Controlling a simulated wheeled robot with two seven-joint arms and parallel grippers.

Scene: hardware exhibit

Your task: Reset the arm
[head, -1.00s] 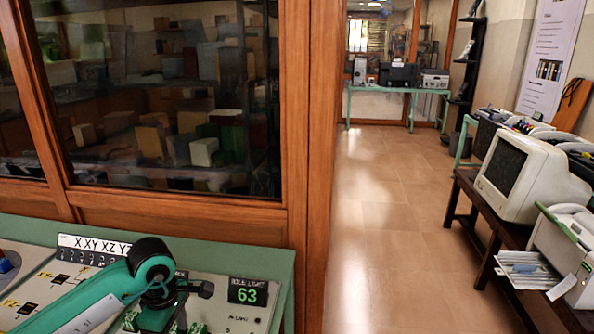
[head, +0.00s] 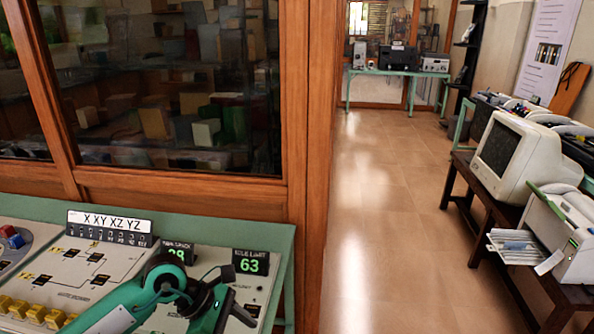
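My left arm, green with black joints, comes in from the lower left over the control console. At its end the dark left gripper (head: 228,296) is in front of the console's right part. Its fingers are dark and small, and I cannot tell if they are open or shut. I see nothing held in it. My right arm and gripper are not in view.
The console (head: 60,268) has yellow buttons (head: 35,311), green number displays (head: 251,263) and a green rim. A wood-framed glass case (head: 185,190) stands behind it. A monitor (head: 515,160) and printer (head: 565,235) stand on the right table. The tiled floor (head: 385,230) between is clear.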

